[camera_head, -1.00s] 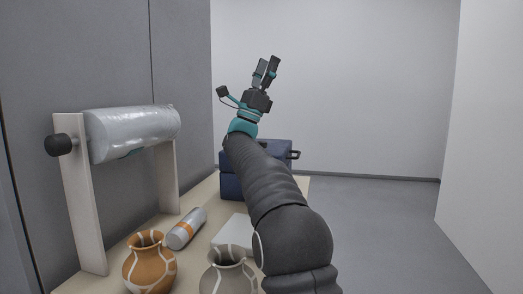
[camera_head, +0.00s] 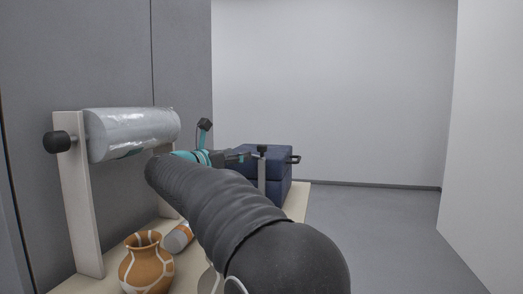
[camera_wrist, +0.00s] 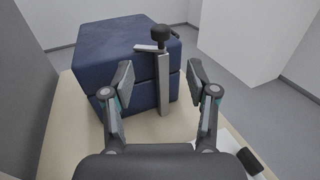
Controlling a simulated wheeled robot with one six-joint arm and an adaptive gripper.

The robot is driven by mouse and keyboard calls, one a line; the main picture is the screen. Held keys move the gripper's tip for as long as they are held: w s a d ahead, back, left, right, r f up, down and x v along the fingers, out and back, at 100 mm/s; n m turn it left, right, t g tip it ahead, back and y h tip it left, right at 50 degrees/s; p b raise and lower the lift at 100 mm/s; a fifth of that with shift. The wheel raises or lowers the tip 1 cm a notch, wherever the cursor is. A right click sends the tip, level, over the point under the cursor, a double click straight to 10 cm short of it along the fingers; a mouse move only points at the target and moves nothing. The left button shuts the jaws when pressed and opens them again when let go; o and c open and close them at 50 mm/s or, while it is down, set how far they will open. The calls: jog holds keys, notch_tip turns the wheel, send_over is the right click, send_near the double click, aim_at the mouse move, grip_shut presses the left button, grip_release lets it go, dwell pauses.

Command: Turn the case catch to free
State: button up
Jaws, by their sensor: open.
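The dark blue case (camera_wrist: 110,55) stands at the table's far end; it also shows in the head view (camera_head: 265,152), partly behind my arm. In the wrist view a grey upright bar (camera_wrist: 163,95) with a black knob (camera_wrist: 161,36) on top stands at the case's near side, and a short pale lever (camera_wrist: 149,48) points left just below the knob. I take these for the catch. My gripper (camera_wrist: 160,79) is open and empty, with one finger on each side of the bar in that view. I see no contact. The bar also shows in the head view (camera_head: 262,173).
A wrap-covered roll (camera_head: 130,134) hangs on a pale stand at the left. An orange vase (camera_head: 146,265) and a banded cylinder (camera_head: 178,237) stand and lie on the table (camera_head: 298,203). The floor at the right (camera_head: 370,230) is clear.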

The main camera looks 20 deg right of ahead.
aim_at(259, 149)
jog(key=p+x, duration=0.1)
jog(key=x, duration=1.1)
jog(key=shift+w+d+p, duration=0.1)
jog(key=shift+d+p, duration=0.1)
jog(key=shift+p, duration=0.1)
grip_shut()
